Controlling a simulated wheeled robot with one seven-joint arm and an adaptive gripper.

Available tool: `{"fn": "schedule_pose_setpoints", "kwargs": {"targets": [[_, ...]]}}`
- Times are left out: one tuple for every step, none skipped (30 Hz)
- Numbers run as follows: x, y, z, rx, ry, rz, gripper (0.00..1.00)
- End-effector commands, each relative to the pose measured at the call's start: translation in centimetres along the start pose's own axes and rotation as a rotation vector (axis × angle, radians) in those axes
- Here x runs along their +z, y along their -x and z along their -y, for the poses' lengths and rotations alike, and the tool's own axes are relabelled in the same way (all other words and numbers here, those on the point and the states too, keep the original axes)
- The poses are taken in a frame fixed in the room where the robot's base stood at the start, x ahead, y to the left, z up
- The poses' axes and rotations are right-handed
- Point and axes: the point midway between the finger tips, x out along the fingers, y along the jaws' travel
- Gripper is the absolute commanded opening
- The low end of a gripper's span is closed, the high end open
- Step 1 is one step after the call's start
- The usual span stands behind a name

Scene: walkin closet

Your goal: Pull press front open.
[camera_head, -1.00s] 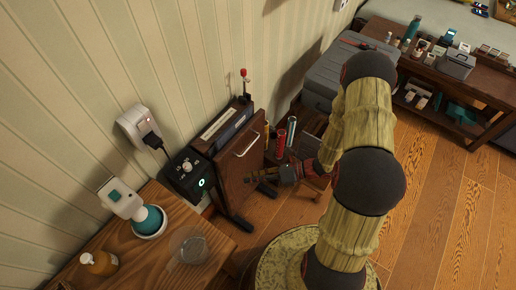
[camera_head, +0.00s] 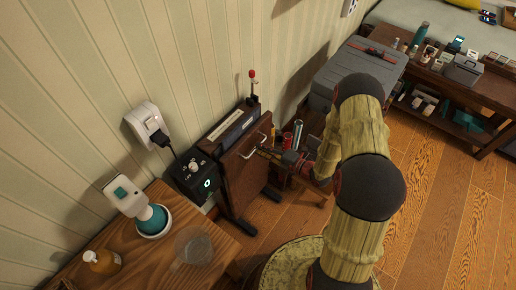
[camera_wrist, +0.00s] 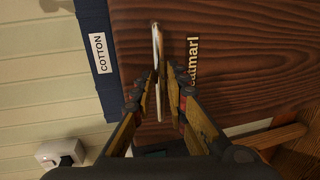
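The press (camera_head: 236,155) stands against the wall with a dark brown wooden front (camera_head: 246,178). A silver bar handle (camera_head: 250,145) is fixed on the front; in the wrist view the handle (camera_wrist: 157,45) runs up the picture over the wood. My gripper (camera_head: 262,150) is at the handle. In the wrist view its fingertips (camera_wrist: 162,74) lie on either side of the bar, the left one very close to it. A small gap shows between the bar and the right finger, so the gripper looks partly open. Whether the left finger touches the bar is unclear.
A black control box (camera_head: 194,180) with a green light sits left of the press. A grey case (camera_head: 355,75) and a loaded bench (camera_head: 480,85) stand behind. Wooden floor at the right is clear.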

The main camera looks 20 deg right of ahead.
Motion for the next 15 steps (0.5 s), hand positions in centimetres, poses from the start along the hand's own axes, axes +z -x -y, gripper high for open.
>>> {"fn": "schedule_pose_setpoints", "kwargs": {"targets": [[-0.1,-0.8,0.1,0.0,0.002,-0.002,0.15],[0.0,-1.1,0.1,0.0,0.002,-0.002,0.15],[0.0,-1.4,0.1,0.0,0.002,-0.002,0.15],[0.0,-1.7,0.1,-0.001,0.002,-0.001,0.15],[0.0,-1.9,0.1,-0.001,0.001,-0.001,0.15],[0.0,-2.1,0.1,-0.001,0.001,-0.001,0.15],[0.0,-2.2,0.0,0.0,0.001,0.0,0.15],[0.0,-2.3,0.0,0.0,0.001,0.0,0.15],[0.0,-2.3,0.0,0.0,0.001,0.0,0.15],[0.0,-2.4,0.0,0.0,0.001,0.0,0.15],[0.1,-2.4,0.0,0.0,0.001,0.0,0.15],[0.1,-2.4,0.0,0.0,0.001,0.0,0.15],[0.1,-2.4,0.0,0.0,0.001,0.0,0.15],[0.1,-2.4,0.0,0.0,0.001,0.0,0.15],[0.1,-2.3,0.0,0.0,0.001,0.0,0.15]]}}
